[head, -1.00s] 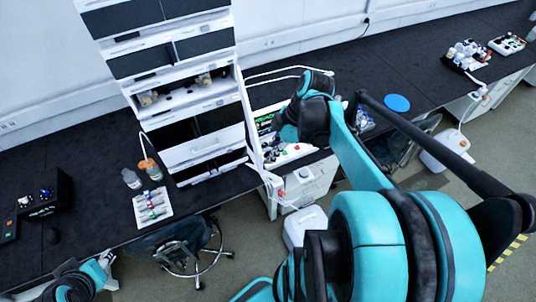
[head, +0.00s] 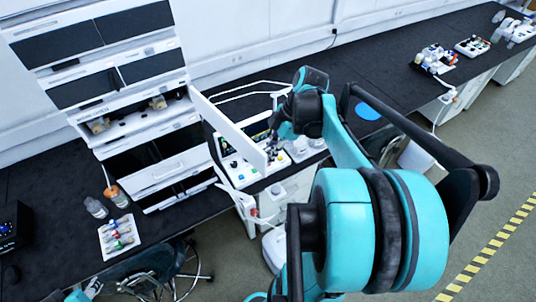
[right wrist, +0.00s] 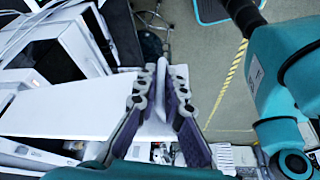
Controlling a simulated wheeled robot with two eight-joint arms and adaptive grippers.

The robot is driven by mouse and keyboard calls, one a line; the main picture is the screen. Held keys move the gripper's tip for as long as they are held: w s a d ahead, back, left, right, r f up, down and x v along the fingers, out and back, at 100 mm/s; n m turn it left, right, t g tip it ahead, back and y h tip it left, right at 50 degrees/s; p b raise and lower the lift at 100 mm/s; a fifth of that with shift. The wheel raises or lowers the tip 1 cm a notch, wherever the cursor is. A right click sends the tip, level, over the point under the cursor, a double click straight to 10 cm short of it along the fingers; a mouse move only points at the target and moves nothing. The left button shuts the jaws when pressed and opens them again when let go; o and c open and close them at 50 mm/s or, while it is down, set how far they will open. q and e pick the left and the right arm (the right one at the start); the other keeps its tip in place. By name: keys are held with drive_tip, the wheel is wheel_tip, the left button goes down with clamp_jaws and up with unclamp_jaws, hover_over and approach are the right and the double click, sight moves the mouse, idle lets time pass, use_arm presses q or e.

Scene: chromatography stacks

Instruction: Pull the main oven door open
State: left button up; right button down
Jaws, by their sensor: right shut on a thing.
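The main oven door (head: 228,130) is a white panel standing swung out from the right side of the instrument stack (head: 150,172). Its broad face shows in the head view, and it also fills the left of the right wrist view (right wrist: 75,108). My right gripper (head: 273,143) is at the door's outer edge. In the right wrist view, its fingers (right wrist: 160,100) are shut on the white door handle (right wrist: 158,90). My left gripper is out of view; only a bit of my left arm shows.
A stool (head: 165,272) is below the bench. Floor at right is clear.

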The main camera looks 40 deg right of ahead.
drive_tip(key=c, duration=1.8)
unclamp_jaws()
drive_tip(key=shift+s, duration=0.1)
drive_tip(key=shift+o, duration=0.8)
drive_tip(key=shift+s+r, duration=0.1)
drive_tip(key=shift+r, duration=0.15)
drive_tip(key=v, duration=1.1)
drive_tip(key=shift+s+r, duration=0.15)
drive_tip(key=shift+r, duration=0.15)
drive_tip(key=shift+d, duration=0.1)
